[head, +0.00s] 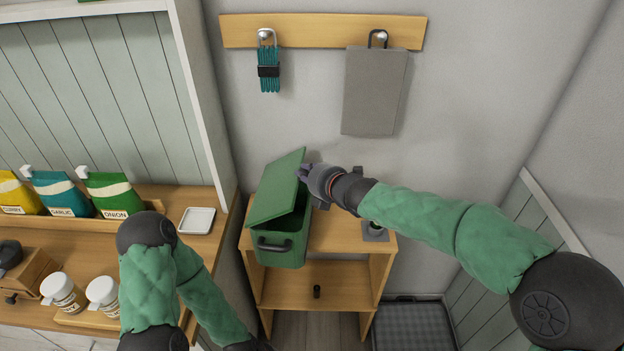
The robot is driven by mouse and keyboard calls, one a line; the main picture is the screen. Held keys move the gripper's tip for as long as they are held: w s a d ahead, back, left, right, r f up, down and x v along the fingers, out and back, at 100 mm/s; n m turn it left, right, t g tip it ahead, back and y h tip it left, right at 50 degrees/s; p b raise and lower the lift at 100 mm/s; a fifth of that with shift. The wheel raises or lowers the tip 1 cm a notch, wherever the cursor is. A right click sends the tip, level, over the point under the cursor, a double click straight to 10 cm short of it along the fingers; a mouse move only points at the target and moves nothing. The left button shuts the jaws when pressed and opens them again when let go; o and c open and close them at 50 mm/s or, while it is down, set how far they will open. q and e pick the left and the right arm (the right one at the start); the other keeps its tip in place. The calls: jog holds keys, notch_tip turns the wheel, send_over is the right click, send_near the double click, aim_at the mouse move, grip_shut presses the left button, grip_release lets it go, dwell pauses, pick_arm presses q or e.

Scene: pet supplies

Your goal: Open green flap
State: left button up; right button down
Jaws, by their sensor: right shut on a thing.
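The green flap (277,188) is the lid of a green box (283,252) with a dark front handle. The box stands on the left part of a small wooden stand. The flap is tilted up, with a dark gap between it and the box on the right side. My right gripper (303,173) is at the upper right edge of the flap and shut on it; its fingertips are small and partly hidden. My left arm (200,288) reaches down to the bottom edge, and its gripper is out of view.
The wooden stand (335,238) has an open lower shelf with a small dark object. A wooden counter at left holds bags, white jars and a white dish (197,220). A teal cord (268,68) and grey board (373,90) hang above. A grey tray (412,325) lies at lower right.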

jog(key=a+r+n+h+p, duration=0.1)
jog(key=a+r+p, duration=0.1)
jog(key=a+r+g+h+p, duration=0.1)
jog(key=a+r+p, duration=0.1)
jog(key=shift+w+a+r+n+h, duration=0.2)
jog(key=shift+r+n+h, duration=0.1)
jog(key=shift+r+n, duration=0.1)
jog(key=a+r+n+h+p, duration=0.2)
jog(key=a+h+p, duration=0.1)
jog(key=a+p, duration=0.5)
jog(key=shift+w+a+r+g+h+p, duration=0.3)
jog(key=shift+w+a+g+p, duration=0.1)
jog(key=shift+p, duration=0.8)
jog(key=c, duration=1.2)
grip_release()
jog(key=shift+d, duration=0.1)
jog(key=shift+c, duration=0.2)
jog(key=v, duration=1.2)
